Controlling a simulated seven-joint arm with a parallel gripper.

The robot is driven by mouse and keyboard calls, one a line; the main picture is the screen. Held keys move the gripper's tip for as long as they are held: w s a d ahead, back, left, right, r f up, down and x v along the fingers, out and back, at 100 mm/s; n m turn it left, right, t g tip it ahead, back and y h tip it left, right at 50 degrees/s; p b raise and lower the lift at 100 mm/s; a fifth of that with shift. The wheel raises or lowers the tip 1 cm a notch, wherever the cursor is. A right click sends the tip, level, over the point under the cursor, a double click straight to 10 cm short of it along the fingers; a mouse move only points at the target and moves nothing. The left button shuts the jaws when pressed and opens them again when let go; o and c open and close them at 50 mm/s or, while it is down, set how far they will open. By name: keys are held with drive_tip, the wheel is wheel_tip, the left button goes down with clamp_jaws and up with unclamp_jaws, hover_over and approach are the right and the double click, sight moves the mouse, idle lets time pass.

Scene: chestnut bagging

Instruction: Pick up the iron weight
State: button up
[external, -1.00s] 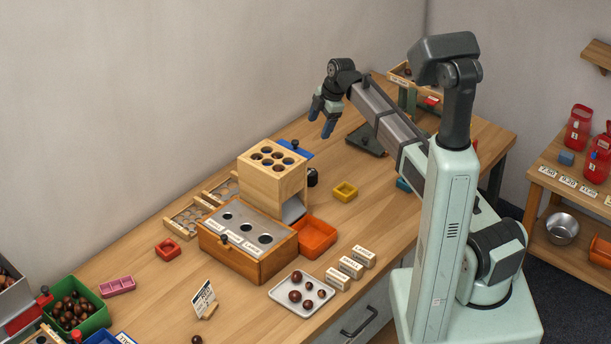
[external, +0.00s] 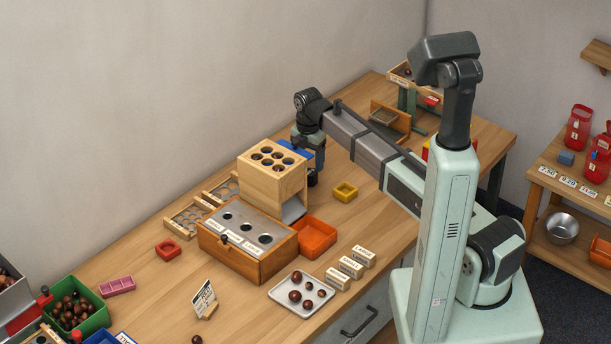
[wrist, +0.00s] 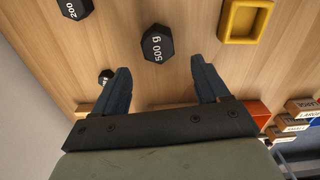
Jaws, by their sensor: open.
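In the wrist view a black, many-sided weight marked 500 g (wrist: 157,44) stands on the wooden table just ahead of the gap between my fingers. A second black weight marked 200 (wrist: 75,8) is at the top left, and a smaller dark weight (wrist: 106,76) shows beside my left finger. My gripper (wrist: 160,68) is open with nothing between its two blue-grey fingers. In the external view my gripper (external: 311,160) points down behind the wooden block with holes. The weights cannot be told apart from my dark fingers there.
The wooden block with holes (external: 273,183) stands close to my gripper. A yellow square dish (external: 345,192) lies to the right, and it also shows in the wrist view (wrist: 227,37). An orange tray (external: 316,238) and several labelled blocks (external: 351,268) are nearer the front.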

sight(310, 172)
drive_tip(key=shift+w+d+f, duration=0.1)
drive_tip(key=shift+w+f, duration=0.05)
drive_tip(key=shift+f, duration=0.95)
drive_tip(key=shift+w+d+f, duration=0.1)
drive_tip(key=shift+w+f, duration=0.05)
drive_tip(key=shift+f, duration=0.9)
drive_tip(key=shift+w+d+f, duration=0.1)
drive_tip(key=shift+w+f, duration=0.05)
drive_tip(key=shift+f, duration=0.95)
drive_tip(key=shift+c, duration=0.3)
clamp_jaws()
